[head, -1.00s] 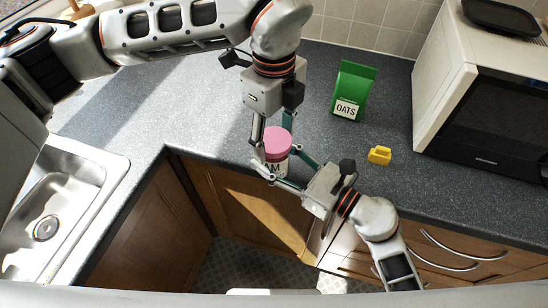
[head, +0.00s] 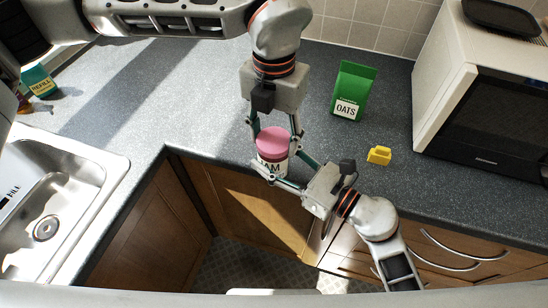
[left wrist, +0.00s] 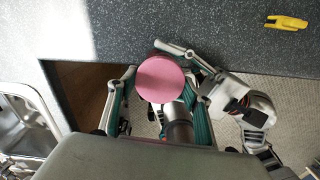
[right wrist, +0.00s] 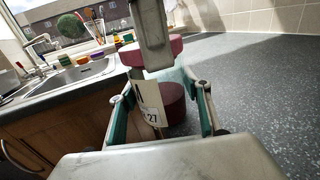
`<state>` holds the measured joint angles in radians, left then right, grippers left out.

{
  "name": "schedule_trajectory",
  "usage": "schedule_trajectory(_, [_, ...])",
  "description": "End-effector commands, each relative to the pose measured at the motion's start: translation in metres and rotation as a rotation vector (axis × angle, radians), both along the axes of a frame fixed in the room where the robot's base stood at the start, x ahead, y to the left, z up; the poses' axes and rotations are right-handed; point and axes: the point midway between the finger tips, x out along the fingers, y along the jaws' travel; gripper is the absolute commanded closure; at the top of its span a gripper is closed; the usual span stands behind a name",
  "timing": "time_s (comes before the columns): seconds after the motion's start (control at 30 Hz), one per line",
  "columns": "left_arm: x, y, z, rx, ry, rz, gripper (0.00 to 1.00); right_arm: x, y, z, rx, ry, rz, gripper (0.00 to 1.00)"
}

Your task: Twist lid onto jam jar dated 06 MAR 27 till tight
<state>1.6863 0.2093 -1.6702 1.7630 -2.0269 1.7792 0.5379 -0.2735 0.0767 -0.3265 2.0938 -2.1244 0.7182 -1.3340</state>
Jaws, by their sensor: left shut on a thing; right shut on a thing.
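The jam jar (head: 270,166) is upright at the counter's front edge, its white label reading "JAM". In the right wrist view the label (right wrist: 151,104) shows only "27" of the date; the rest is hidden. The pink lid (head: 272,141) sits level on top of the jar; how tight it is cannot be told. My left gripper (head: 274,138) comes down from above, shut on the lid, which also shows from above in the left wrist view (left wrist: 160,79). My right gripper (head: 281,170) is shut around the jar's body from the front right.
A green oats packet (head: 353,91) stands behind right, and a small yellow object (head: 379,155) lies nearer. A microwave (head: 490,100) fills the right side. The sink (head: 60,195) and a refill pack (head: 40,82) are at left. The counter's left middle is clear.

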Motion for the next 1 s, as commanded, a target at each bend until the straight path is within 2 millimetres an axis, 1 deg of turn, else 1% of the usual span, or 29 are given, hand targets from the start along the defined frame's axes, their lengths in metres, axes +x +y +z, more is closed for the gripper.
schedule_trajectory(0.03, [0.0005, 0.0003, 0.0003, 0.002, -0.002, -0.089, 0.76, -0.0001, -0.0001, -0.0005, -0.001, 0.001, 0.000, 1.00])
schedule_trajectory(0.2, [0.0003, 0.0002, 0.0003, 0.002, -0.002, -0.424, 0.76, -0.0001, -0.0001, -0.0005, -0.001, 0.001, 0.000, 1.00])
schedule_trajectory(0.5, [0.0001, 0.0000, -0.0002, 0.002, -0.001, -1.000, 0.76, -0.0001, -0.0001, -0.0004, -0.001, 0.001, 0.000, 1.00])
schedule_trajectory(0.6, [0.0001, 0.0000, -0.0008, 0.003, -0.001, -1.165, 0.76, -0.0001, -0.0001, -0.0004, -0.001, 0.001, 0.000, 1.00])
schedule_trajectory(0.67, [-0.0003, -0.0001, -0.0009, 0.001, 0.001, -1.240, 0.76, -0.0001, 0.0000, -0.0005, -0.001, 0.001, 0.000, 1.00])
schedule_trajectory(0.8, [-0.0005, -0.0002, -0.0011, 0.000, 0.000, -1.227, 0.76, -0.0001, -0.0001, -0.0005, -0.001, 0.001, 0.000, 1.00])
schedule_trajectory(0.83, [-0.0006, -0.0003, -0.0011, 0.000, 0.000, -1.227, 0.45, -0.0001, -0.0001, -0.0005, -0.001, 0.001, 0.000, 1.00])
schedule_trajectory(0.87, [-0.0006, -0.0003, -0.0011, 0.000, 0.000, -1.226, 0.38, -0.0001, 0.0000, -0.0005, -0.001, 0.001, 0.000, 1.00])
schedule_trajectory(0.9, [-0.0005, -0.0002, -0.0011, 0.000, 0.000, -1.226, 0.31, -0.0001, -0.0001, -0.0005, -0.001, 0.001, 0.000, 1.00])
schedule_trajectory(1.0, [-0.0005, -0.0002, -0.0010, 0.000, 0.000, -1.225, 0.31, -0.0001, -0.0001, -0.0005, -0.001, 0.001, 0.000, 1.00])
